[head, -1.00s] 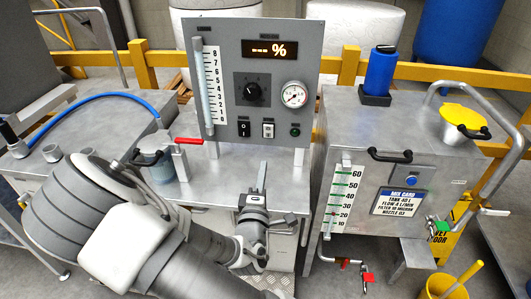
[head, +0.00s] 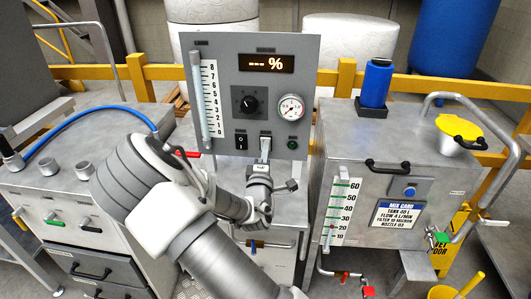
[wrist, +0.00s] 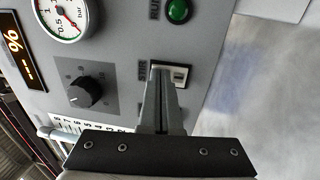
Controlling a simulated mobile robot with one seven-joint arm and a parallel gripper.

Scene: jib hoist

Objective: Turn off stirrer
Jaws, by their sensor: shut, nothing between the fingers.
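The grey control panel (head: 306,65) stands upright on the metal bench. The wrist view also shows the closed fingers (wrist: 166,80) over the switch's edge. I cannot tell whether they touch it or which way the rocker is tilted.
A black knob (head: 249,103), a pressure gauge (head: 291,107) and a lit percent display (head: 267,63) are close above. A metal tank (head: 340,150) with a yellow lid (head: 460,128) stands to the right.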

